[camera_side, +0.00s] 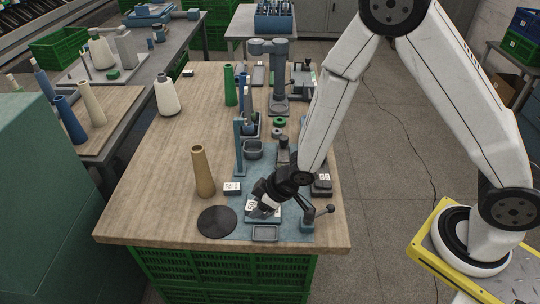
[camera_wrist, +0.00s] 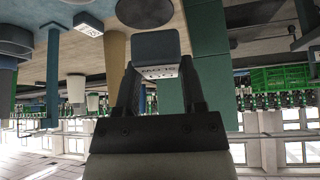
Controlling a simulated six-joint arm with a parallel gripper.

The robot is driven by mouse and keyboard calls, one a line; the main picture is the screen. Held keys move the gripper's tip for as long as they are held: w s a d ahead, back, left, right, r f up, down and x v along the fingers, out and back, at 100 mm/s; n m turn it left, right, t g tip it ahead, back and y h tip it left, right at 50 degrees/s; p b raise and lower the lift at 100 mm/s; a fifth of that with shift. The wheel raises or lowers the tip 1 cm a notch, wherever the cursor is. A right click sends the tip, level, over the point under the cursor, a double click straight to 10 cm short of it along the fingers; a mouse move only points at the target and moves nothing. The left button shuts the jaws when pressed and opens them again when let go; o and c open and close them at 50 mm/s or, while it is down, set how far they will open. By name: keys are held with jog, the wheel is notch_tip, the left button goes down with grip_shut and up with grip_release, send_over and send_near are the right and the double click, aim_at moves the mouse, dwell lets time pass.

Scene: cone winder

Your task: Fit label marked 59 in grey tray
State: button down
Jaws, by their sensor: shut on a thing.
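My gripper (camera_side: 262,201) is low over the front part of the blue mat in the side view. It is shut on a small block with a white printed label face (camera_wrist: 160,71), between both fingers (camera_wrist: 157,88) in the wrist view. The print is too small to read surely. In the side view the label (camera_side: 254,209) shows just at the fingertips, above or on a pale blue-grey piece; contact cannot be told. A small shallow grey tray (camera_side: 265,233) lies in front of it, near the table's front edge, and looks empty.
Another white-faced label block (camera_side: 232,188) lies left of my gripper. A tan cone (camera_side: 203,173) and a black disc (camera_side: 217,221) stand further left. A blue post (camera_side: 239,148), a grey cup (camera_side: 253,150) and a lever clamp (camera_side: 313,214) are close by.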

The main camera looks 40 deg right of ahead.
jog(key=shift+w+d+f+n+g+y, duration=0.15)
jog(key=shift+d+f+n, duration=0.3)
jog(key=shift+f, duration=0.8)
jog(key=shift+d+f+n+g+y, duration=0.1)
jog(key=shift+d+f+n+y, duration=0.3)
jog(key=shift+f, duration=0.8)
jog(key=shift+w+d+f+n+g+h, duration=0.2)
jog(key=shift+d+f, duration=0.4)
jog(key=shift+f, duration=0.65)
jog(key=shift+s+f, duration=0.1)
jog(key=shift+f, duration=1.75)
jog(key=shift+f, duration=0.9)
grip_release()
